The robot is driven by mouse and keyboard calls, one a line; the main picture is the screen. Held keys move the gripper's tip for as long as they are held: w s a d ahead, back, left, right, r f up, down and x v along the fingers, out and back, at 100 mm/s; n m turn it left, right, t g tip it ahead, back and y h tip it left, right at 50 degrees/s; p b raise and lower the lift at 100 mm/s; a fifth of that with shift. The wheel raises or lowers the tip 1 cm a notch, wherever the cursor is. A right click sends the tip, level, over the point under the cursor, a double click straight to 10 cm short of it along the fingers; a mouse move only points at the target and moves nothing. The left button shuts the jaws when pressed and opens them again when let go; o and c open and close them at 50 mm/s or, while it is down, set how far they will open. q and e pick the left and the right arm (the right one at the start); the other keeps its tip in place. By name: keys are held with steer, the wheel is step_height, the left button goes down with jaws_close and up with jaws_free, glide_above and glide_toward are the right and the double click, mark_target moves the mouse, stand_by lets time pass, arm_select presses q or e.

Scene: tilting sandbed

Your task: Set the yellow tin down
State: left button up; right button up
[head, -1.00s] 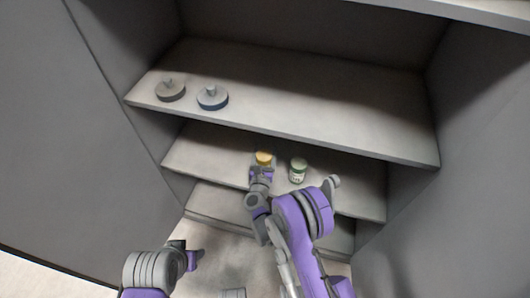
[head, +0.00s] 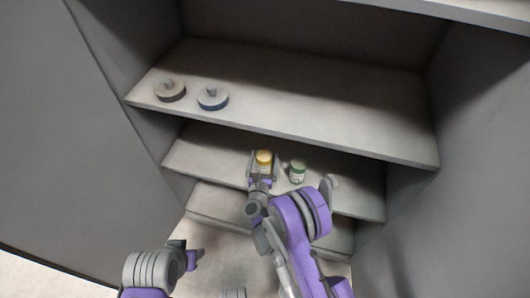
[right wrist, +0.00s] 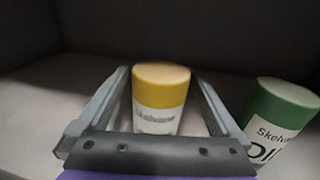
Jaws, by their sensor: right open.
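The yellow tin (head: 264,157) stands upright on the middle shelf (head: 215,153). In the right wrist view the yellow tin (right wrist: 160,98), with a white label, stands between the spread fingers, with a gap on each side. My right gripper (head: 263,160) is open around the tin; its fingers also show in the right wrist view (right wrist: 161,105). The tin's base is hidden behind the gripper's palm in the right wrist view. My left gripper (head: 190,256) is low at the left, away from the shelves; its fingers are too unclear to judge.
A green tin (head: 297,171) with a white label stands just right of the right gripper; it also shows in the right wrist view (right wrist: 277,118). Two round lidded items, one brown (head: 170,90) and one blue (head: 212,97), sit on the upper shelf (head: 300,110). The shelf's left part is clear.

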mark_target(263, 165)
steer(key=s, duration=0.3)
steer(key=s+a, duration=0.1)
steer(key=s, duration=0.1)
steer(key=shift+s, duration=0.4)
steer(key=shift+s+a+f+b, duration=0.1)
steer(key=shift+s+b, duration=0.3)
steer(key=shift+s, duration=0.15)
steer(key=shift+s+a+f+b, duration=0.1)
steer(key=shift+s+b, duration=0.3)
steer(key=shift+s, duration=0.15)
steer(key=shift+s+r, duration=0.2)
steer(key=shift+s, duration=0.35)
step_height(263, 165, up, 15)
steer(key=d+n+g+y, duration=0.1)
steer(key=n+g+y, duration=0.4)
steer(key=n, duration=1.5)
steer(key=s+d+f+n+g, duration=0.1)
steer(key=s+d+n+g, duration=0.1)
steer(key=s+d+n, duration=0.3)
steer(key=s+d+f+n+g+h, duration=0.1)
steer(key=s+d+n+g, duration=0.2)
steer(key=s, duration=1.1)
steer(key=s+d+f+n+g+h, duration=0.1)
steer(key=s+d+n+g, duration=0.2)
steer(key=s+d+n, duration=0.5)
steer(key=shift+s+f+n, duration=0.35)
steer(key=shift+s+n, duration=0.3)
steer(key=shift+n, duration=0.25)
steer(key=shift+d, duration=0.1)
